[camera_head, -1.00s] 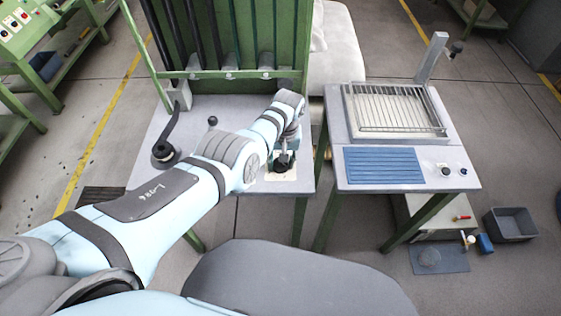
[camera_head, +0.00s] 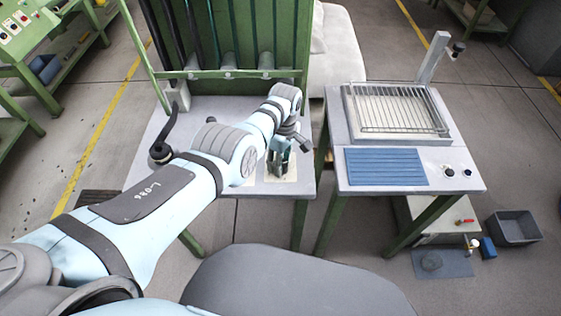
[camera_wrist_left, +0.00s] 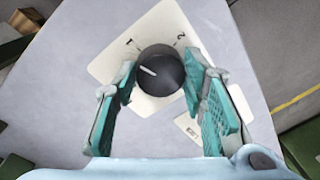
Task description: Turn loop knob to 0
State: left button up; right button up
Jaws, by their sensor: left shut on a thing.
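A round black knob (camera_wrist_left: 160,74) with a white pointer line sits on a cream plate (camera_wrist_left: 112,65) in the left wrist view. The plate bears a "1" up and left of the knob and a "2" up and right of it. The pointer line slants up and left, roughly towards the "1". No "0" is visible. My left gripper (camera_wrist_left: 160,70) is shut on the knob, one teal finger on each side. In the head view my left gripper (camera_head: 280,158) is over the plate (camera_head: 291,173) at the table's front right corner. My right gripper is not in view.
A black lever (camera_head: 165,138) stands on the left of the same grey table (camera_head: 146,176), before a green frame (camera_head: 273,35). A second table to the right, across a narrow gap, holds a wire rack (camera_head: 395,105), a blue ribbed panel (camera_head: 386,167) and two small knobs (camera_head: 448,171).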

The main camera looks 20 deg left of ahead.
pick_arm(q)
jog(key=n, duration=0.3)
jog(key=shift+n, duration=0.4)
jog(key=n, duration=0.2)
jog(key=shift+n+h, duration=0.3)
jog(key=shift+n, duration=0.1)
jog(key=n+p, duration=0.1)
jog(key=n, duration=0.2)
jog(key=shift+a+n, duration=0.1)
jog(key=shift+n, duration=0.2)
jog(key=shift+n+p, duration=0.4)
jog(key=shift+n, duration=1.6)
jog(key=o, duration=1.1)
jog(key=shift+o, duration=0.4)
